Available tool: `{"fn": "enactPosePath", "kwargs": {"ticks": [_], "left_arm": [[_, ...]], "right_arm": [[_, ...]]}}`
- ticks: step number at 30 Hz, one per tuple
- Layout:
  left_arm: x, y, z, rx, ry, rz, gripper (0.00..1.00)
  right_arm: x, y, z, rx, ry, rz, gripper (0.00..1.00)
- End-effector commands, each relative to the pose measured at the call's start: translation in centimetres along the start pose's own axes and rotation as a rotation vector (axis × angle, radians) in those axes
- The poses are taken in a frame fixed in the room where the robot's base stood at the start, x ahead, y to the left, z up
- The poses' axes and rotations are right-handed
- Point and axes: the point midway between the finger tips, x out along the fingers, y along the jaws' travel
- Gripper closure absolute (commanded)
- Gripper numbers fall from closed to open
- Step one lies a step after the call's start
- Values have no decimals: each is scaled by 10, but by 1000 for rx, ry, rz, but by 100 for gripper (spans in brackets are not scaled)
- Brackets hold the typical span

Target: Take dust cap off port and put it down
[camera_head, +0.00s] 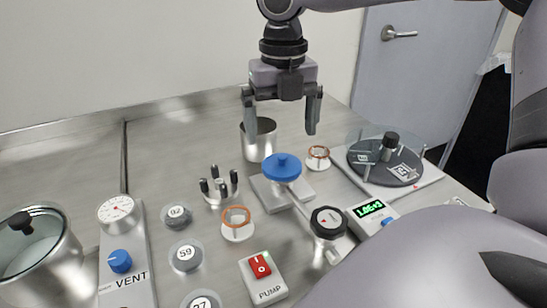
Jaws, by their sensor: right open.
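The cap hides the port's opening. My right gripper (280,126) hangs down from above, with its two fingers spread wide and nothing between them. It appears above and behind the cap in the picture, apart from it. My left gripper is not in view.
A metal cup (259,145) stands behind the cap. Copper rings on white holders (237,227) (318,160), a pronged stand (217,188), a black knob valve (327,225) and a red PUMP switch (260,266) surround the port. Bare steel bench (170,150) lies back left.

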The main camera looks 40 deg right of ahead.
Motion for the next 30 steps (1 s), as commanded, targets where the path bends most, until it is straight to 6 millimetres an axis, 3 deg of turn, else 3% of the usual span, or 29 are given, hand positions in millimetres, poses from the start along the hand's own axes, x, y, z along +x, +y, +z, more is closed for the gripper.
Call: {"fn": "enactPosePath", "kwargs": {"ticks": [12,21,22,26,27,30], "left_arm": [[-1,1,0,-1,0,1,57],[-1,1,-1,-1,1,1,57],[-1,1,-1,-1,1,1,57],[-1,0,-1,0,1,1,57],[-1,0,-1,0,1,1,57],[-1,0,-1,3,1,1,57]], "right_arm": [[56,0,-1,1,3,-1,0],[61,0,-1,1,0,0,0],[61,0,-1,1,0,0,6],[60,0,-1,1,0,0,49],[60,0,-1,1,0,0,55],[60,0,-1,1,0,-1,55]]}}
